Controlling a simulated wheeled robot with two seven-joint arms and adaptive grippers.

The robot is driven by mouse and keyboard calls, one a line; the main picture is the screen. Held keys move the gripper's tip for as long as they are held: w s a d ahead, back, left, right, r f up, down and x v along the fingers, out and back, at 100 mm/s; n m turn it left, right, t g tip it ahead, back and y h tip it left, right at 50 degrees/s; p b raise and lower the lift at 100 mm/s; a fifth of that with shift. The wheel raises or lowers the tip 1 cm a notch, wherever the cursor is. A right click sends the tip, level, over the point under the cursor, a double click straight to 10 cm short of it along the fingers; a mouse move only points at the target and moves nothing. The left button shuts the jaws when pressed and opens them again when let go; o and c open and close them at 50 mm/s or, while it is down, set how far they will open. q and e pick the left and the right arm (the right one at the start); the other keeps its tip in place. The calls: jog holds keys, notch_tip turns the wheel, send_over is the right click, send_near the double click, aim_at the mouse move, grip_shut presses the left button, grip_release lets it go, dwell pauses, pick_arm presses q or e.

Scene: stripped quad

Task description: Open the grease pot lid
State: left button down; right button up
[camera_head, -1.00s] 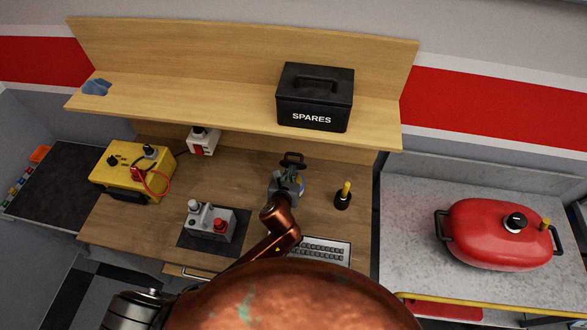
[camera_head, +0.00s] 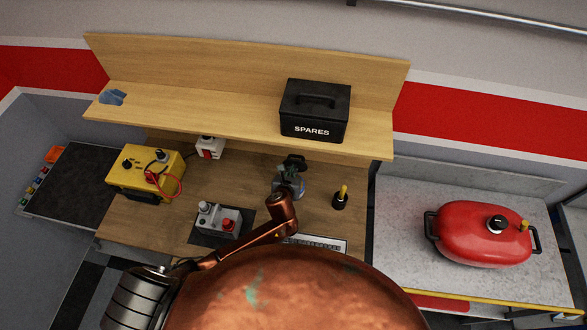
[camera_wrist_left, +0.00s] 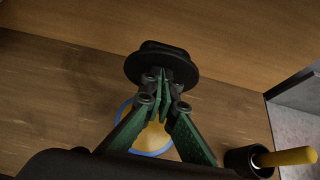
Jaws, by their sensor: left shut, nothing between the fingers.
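The grease pot shows between my left gripper's fingers in the left wrist view as a blue rim around a yellow round surface (camera_wrist_left: 152,138). A black round lid-like piece with a raised block (camera_wrist_left: 162,60) stands just beyond the fingertips. It shows as a dark shape (camera_head: 294,161) in the head view. My left gripper (camera_wrist_left: 163,86) has its green fingers drawn together at the tips, with nothing between them. The tips overlap the lid's near edge; I cannot tell whether they touch. In the head view the gripper (camera_head: 288,176) largely hides the pot. My right gripper is not in view.
A black cup with a yellow handle (camera_head: 340,199) stands right of the pot. A grey control box (camera_head: 218,218), yellow box (camera_head: 143,170) and white-red switch box (camera_head: 208,148) are to the left. The SPARES box (camera_head: 315,109) sits on the shelf (camera_head: 180,115) above.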

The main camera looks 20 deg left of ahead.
pick_arm(q)
jog(key=a+v, duration=0.1)
jog(key=v, duration=1.1)
jog(key=shift+d, duration=0.5)
